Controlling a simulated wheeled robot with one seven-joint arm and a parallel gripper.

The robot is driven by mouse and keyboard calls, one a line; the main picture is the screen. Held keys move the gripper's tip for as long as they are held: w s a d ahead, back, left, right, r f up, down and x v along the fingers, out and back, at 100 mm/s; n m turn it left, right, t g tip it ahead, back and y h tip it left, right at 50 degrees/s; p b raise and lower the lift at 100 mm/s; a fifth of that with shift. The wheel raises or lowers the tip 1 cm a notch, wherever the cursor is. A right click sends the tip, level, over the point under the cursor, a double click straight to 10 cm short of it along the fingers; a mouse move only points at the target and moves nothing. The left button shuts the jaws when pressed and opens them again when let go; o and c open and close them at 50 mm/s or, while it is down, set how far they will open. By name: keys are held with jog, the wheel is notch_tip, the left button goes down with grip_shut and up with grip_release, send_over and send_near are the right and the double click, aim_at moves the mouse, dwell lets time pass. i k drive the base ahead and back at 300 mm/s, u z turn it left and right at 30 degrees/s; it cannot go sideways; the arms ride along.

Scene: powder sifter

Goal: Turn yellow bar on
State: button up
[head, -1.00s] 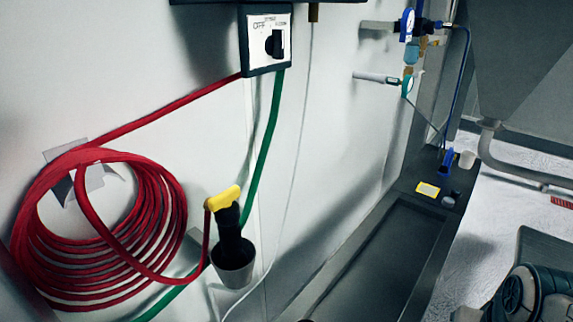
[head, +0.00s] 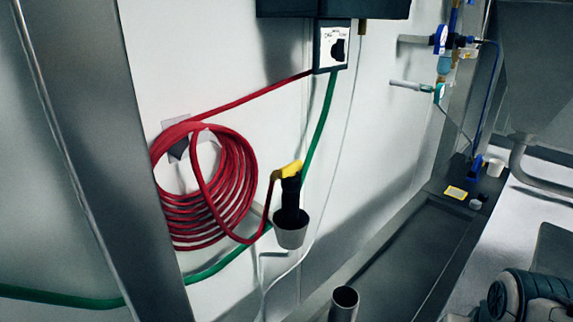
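A short yellow bar (head: 288,171) sits on top of a black hose nozzle (head: 290,200) in the middle of the head view. The nozzle stands upright in a grey cup (head: 290,233) near the white wall. A red hose (head: 237,195) runs from the yellow bar to a large coil on the wall. The bar slants slightly up to the right. My gripper is not in view, and nothing is touching the bar.
A switch box (head: 333,45) is on the wall above. A grey post (head: 105,150) stands at left. A dark trough (head: 405,255) runs along the wall, with a metal tube (head: 344,300) at its near end. Valves and gauges (head: 441,45) are at upper right.

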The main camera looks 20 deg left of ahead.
aim_at(290, 170)
jog(key=u, duration=2.5)
jog(key=k, duration=0.8)
jog(key=z, duration=1)
jog(key=i, duration=1)
